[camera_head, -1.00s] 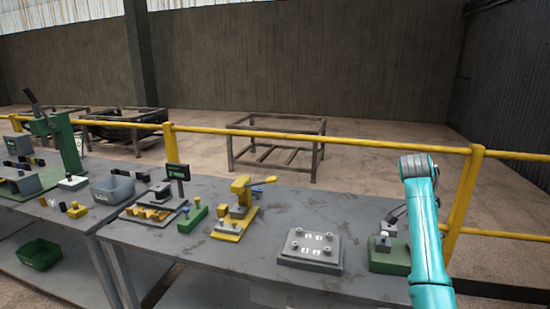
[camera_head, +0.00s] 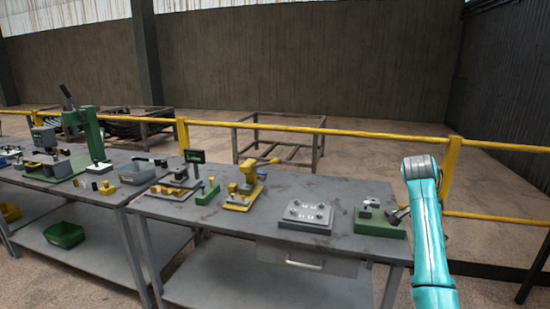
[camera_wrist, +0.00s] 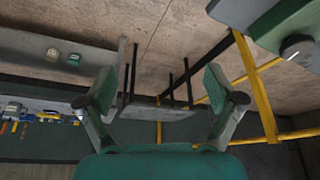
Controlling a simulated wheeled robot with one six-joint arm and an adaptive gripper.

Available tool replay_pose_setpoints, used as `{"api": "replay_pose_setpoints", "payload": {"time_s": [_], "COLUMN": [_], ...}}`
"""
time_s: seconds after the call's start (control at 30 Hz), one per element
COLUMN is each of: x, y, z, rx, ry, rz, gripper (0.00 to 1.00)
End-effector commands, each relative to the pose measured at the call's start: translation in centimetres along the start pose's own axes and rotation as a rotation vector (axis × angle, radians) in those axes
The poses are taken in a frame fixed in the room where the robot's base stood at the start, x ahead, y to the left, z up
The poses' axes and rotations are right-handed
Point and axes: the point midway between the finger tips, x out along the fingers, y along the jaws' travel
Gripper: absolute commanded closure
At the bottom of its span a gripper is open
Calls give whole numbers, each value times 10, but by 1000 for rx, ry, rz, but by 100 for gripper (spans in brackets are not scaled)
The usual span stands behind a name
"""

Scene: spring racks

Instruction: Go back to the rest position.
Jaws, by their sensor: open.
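My gripper (camera_wrist: 158,80) shows in the wrist view with its two fingers spread apart and nothing between them. In the head view my teal arm (camera_head: 428,235) stands upright at the right, bent over at its top joint. The gripper is mostly hidden there behind the arm. The arm appears in front of the right end of the workbench (camera_head: 260,212). In the wrist view a grey bench surface (camera_wrist: 60,50) lies to the left of the fingers, apart from them.
A yellow railing (camera_head: 370,134) runs behind. A green crate (camera_head: 64,235) sits on the lower shelf.

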Motion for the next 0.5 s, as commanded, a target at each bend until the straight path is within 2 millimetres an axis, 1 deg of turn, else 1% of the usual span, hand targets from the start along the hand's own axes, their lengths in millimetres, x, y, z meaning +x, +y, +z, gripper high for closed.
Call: {"api": "replay_pose_setpoints", "payload": {"time_s": [0.27, 0.37, 0.5], "x": [25, 38, 59], "y": [-1, -1, 0], "z": [15, 22, 36], "rx": [-37, -56, -89], "ry": [10, 16, 25], "rz": [-24, -37, -59], "gripper": [8, 8, 8]}}
